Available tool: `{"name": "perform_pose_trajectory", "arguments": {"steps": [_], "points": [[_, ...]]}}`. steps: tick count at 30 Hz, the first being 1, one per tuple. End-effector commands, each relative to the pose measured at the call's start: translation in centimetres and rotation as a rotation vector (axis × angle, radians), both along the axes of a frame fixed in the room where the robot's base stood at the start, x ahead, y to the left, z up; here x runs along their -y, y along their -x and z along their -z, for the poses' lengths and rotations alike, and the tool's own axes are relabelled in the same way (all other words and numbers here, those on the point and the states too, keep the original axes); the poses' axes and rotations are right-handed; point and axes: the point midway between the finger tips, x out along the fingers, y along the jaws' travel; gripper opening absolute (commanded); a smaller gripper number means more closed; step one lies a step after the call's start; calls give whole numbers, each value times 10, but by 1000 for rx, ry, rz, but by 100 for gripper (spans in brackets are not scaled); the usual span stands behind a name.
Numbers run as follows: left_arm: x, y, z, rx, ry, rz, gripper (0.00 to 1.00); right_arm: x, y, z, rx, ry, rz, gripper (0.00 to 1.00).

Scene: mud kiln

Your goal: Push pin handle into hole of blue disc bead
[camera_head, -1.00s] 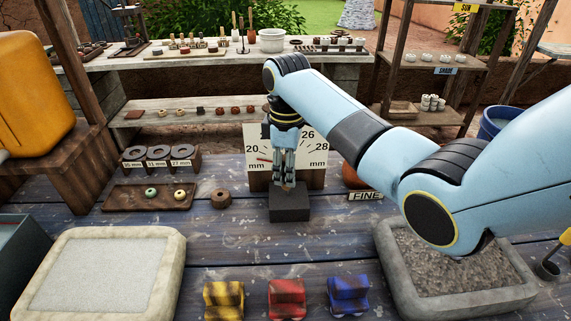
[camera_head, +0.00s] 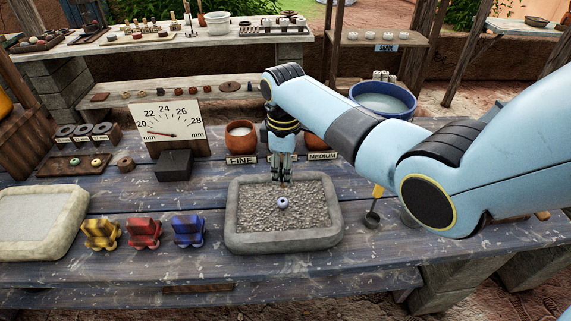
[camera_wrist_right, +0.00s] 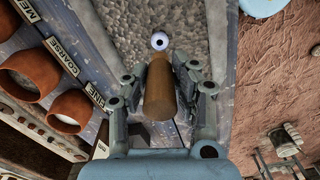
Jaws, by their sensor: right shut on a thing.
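The blue disc bead (camera_head: 283,203), pale with a dark centre, lies on the grit of a stone tray (camera_head: 233,222). My right gripper (camera_head: 281,178) hangs over the tray, just behind and above the bead in the head view. In the right wrist view, the right gripper (camera_wrist_right: 158,90) is shut on the brown wooden pin handle (camera_wrist_right: 160,92). The handle points toward the bead (camera_wrist_right: 160,41), which shows just past its far end. I cannot tell whether the pin touches the bead. My left gripper is out of view.
Fine (camera_head: 239,134) and medium (camera_head: 319,141) pots stand behind the tray. A dial board (camera_head: 170,125) and dark block (camera_head: 174,165) stand further left. A blue bowl (camera_head: 383,98) is at right.

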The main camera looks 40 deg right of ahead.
Motion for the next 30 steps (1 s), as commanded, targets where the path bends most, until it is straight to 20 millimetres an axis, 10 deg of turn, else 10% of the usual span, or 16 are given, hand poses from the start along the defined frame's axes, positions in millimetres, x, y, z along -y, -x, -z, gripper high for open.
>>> {"name": "perform_pose_trajectory", "arguments": {"steps": [30], "points": [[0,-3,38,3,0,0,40,0,0,41,1,1,-1,0]]}}
